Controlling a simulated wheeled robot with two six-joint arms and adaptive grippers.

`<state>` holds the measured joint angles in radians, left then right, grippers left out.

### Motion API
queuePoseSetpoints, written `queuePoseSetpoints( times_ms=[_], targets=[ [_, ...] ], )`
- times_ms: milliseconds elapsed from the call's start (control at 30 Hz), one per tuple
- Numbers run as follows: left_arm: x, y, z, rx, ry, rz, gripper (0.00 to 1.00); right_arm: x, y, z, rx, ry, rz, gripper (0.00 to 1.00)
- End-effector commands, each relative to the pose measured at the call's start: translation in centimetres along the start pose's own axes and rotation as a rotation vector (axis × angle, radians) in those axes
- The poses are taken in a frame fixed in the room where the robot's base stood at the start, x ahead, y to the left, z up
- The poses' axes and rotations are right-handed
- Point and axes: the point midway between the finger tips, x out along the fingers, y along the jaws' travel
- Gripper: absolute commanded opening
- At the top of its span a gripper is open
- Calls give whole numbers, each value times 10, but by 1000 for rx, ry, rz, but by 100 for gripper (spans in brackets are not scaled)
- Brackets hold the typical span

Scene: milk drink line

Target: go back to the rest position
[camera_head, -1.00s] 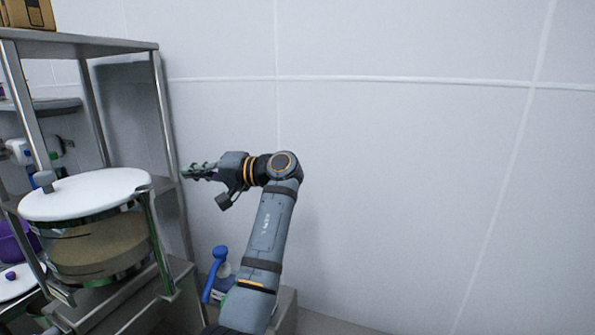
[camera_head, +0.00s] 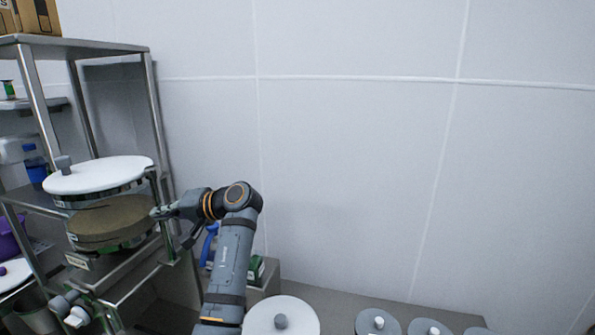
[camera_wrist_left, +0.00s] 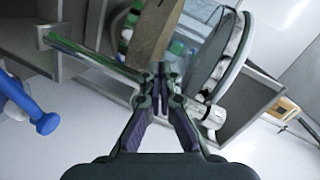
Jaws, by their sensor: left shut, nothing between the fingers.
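My left gripper (camera_head: 160,212) is shut and empty. My left arm rises from the bottom of the head view.
A metal shelf (camera_head: 150,100) stands at the left, with a cardboard box (camera_head: 36,16) on top. A blue handle (camera_head: 209,245) is behind my left arm. White round lids (camera_head: 283,318) lie along the bottom. The wall side at the right is open above the counter.

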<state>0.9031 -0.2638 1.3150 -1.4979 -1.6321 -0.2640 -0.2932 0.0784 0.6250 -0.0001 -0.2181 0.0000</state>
Motion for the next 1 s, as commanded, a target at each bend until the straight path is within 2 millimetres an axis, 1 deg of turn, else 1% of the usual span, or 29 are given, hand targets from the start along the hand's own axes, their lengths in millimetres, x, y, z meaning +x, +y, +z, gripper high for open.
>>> queuePoseSetpoints(
  times_ms=[33,167,267,300,367,400,467,500,600,700,800,1000],
  targets=[
    [9,15,10,4,-6,27,0,0,0,0,0,0,0,56],
    [31,58,40,5,-14,123,0,0,0,2,0,-3,0,56],
    [49,97,74,5,-23,216,0,0,0,6,-1,-9,1,56],
    [56,116,93,4,-27,262,0,0,1,8,-1,-13,1,56],
    [66,146,128,2,-33,346,0,0,1,12,-1,-19,1,56],
    [71,167,155,-1,-36,411,0,0,1,13,-1,-21,1,56],
    [73,194,198,-4,-39,513,0,0,2,14,-2,-22,2,56],
    [71,208,223,-5,-38,577,0,0,2,13,-2,-21,2,56],
    [59,228,272,-5,-36,710,0,0,2,10,-2,-16,2,56],
    [43,239,308,-1,-35,815,0,0,2,8,-1,-13,2,56],
    [27,243,337,7,-36,903,0,0,2,9,-1,-14,2,56],
    [-9,244,384,27,-45,1058,0,0,2,9,-1,-14,2,56]
  ],
)
